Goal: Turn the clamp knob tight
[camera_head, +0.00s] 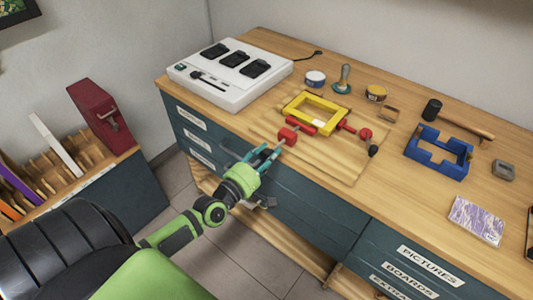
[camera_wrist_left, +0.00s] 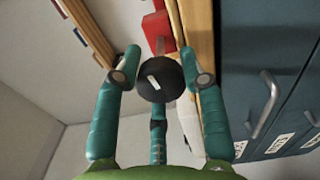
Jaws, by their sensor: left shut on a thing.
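A dark round clamp knob (camera_wrist_left: 160,78) with a pale mark sits between the fingers of my left gripper (camera_wrist_left: 160,75) in the left wrist view. A red clamp part (camera_wrist_left: 157,28) shows just beyond it. In the head view my left gripper (camera_head: 266,156) is at the bench's front edge, by the red clamp block (camera_head: 288,136), and its fingers hide the knob. It is shut on the knob. The red clamp lies along a yellow frame (camera_head: 303,121) on a wooden board. My right gripper is not in view.
Another red piece (camera_head: 366,133) with a black knob (camera_head: 373,151) is right of the frame. A white charger (camera_head: 228,90), a blue frame (camera_head: 436,165) and a hammer (camera_head: 465,126) stand around it. Drawers (camera_head: 310,205) front the bench below.

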